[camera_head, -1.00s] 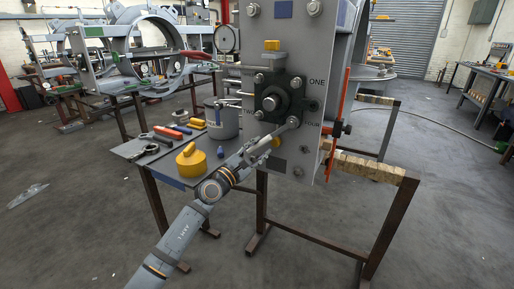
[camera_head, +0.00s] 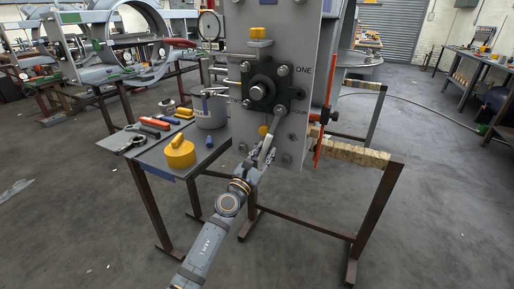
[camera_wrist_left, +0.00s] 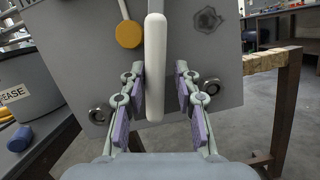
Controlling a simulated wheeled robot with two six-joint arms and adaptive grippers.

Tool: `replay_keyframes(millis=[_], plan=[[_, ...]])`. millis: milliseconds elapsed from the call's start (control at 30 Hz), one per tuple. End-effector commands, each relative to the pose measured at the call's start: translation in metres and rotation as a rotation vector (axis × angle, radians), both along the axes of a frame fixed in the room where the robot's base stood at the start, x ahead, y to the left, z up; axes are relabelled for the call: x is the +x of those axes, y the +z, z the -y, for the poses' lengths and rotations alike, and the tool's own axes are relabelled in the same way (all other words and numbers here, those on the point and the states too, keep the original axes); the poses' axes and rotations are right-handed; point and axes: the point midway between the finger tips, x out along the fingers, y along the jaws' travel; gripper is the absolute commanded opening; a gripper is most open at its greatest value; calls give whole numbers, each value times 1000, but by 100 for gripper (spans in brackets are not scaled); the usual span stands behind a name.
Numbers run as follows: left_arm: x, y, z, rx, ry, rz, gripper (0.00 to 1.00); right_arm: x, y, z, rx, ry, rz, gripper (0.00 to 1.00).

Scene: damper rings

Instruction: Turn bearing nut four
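A grey plate (camera_head: 238,135) carries a black bearing flange (camera_head: 262,88) with nuts at its corners and printed labels including ONE and FOUR. Nut four (camera_head: 280,111) is at the flange's lower right, beside the label FOUR. A pale wrench (camera_head: 266,150) hangs from the area of nut four, its handle slanting down and slightly left; I cannot tell how its head sits on the nut. My left gripper (camera_head: 256,164) is at the handle's lower end. In the left wrist view its fingers (camera_wrist_left: 161,92) stand apart on either side of the handle (camera_wrist_left: 155,65), with a gap on the right. My right gripper is not in view.
A yellow round piece (camera_head: 263,131) is left of the handle. A red upright bar (camera_head: 322,135) stands right of the plate. Floor at front is clear.

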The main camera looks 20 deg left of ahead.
Motion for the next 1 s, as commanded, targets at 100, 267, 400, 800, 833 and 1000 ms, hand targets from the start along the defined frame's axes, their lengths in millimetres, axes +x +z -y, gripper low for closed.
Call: replay_keyframes(millis=[100, 267, 400, 800, 833, 1000], plan=[[-1, -2, 12, -78, -2, -4, 28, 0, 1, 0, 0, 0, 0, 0], [-1, -3, 14, -103, 0, -4, 28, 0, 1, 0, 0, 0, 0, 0], [-1, -2, 14, -102, 1, -4, 28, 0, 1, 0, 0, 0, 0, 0], [-3, -1, 52, -360, -1, -20, 28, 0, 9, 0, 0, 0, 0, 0], [-3, -1, 54, -375, -1, -21, 28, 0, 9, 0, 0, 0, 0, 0], [-4, -3, 59, -404, -3, -27, 28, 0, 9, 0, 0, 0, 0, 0]])
